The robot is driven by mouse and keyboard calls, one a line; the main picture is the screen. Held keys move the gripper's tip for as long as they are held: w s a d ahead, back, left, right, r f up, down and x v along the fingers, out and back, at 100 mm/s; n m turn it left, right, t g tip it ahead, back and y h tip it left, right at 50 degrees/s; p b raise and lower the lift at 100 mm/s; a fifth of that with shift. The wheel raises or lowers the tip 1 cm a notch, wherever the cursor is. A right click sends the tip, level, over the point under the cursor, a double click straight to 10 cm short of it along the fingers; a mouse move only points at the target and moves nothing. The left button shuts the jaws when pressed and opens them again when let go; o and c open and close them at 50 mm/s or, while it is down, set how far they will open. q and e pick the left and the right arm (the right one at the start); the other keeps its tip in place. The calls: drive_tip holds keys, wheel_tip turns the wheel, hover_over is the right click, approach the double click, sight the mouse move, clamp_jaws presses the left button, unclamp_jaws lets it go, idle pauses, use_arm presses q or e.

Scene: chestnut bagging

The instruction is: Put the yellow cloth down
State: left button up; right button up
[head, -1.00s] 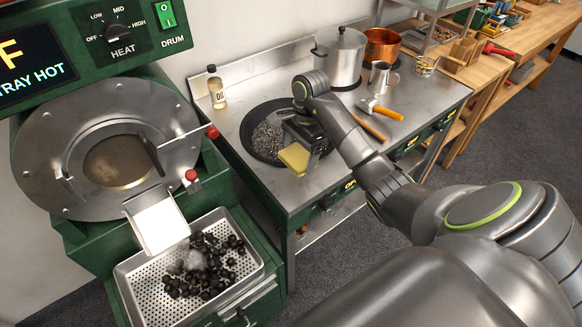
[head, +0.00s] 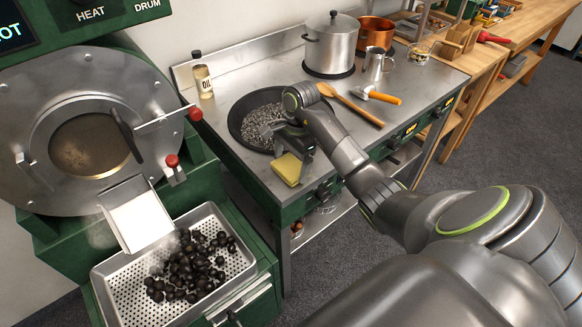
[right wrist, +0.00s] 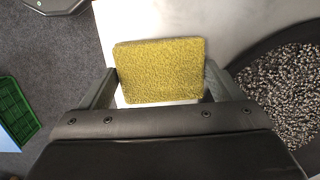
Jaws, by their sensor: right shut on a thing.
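The yellow cloth (head: 287,168) is a small folded pad at the front edge of the steel counter, in front of the black pan. My right gripper (head: 293,158) is shut on it. In the right wrist view the cloth (right wrist: 160,70) sits between the two fingers (right wrist: 160,88), with pale counter surface behind it. I cannot tell whether the cloth touches the counter. My left gripper is not in view.
The black pan (head: 236,122) of dark gravel-like bits lies right beside the gripper. A perforated tray (head: 125,290) holds dark chestnuts.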

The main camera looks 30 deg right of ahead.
sight(296, 163)
drive_tip(key=shift+f, duration=0.2)
drive_tip(key=o, duration=0.7)
drive_tip(key=shift+r, duration=0.15)
drive_tip(key=r+p, duration=0.3)
drive_tip(key=r, duration=0.1)
drive_tip(key=d+r+p, duration=0.1)
drive_tip(key=r+p, duration=0.6)
drive_tip(key=r, duration=0.1)
drive_tip(key=shift+d+p, duration=0.3)
drive_tip(key=shift+d, duration=0.1)
drive_tip(key=shift+w, duration=0.1)
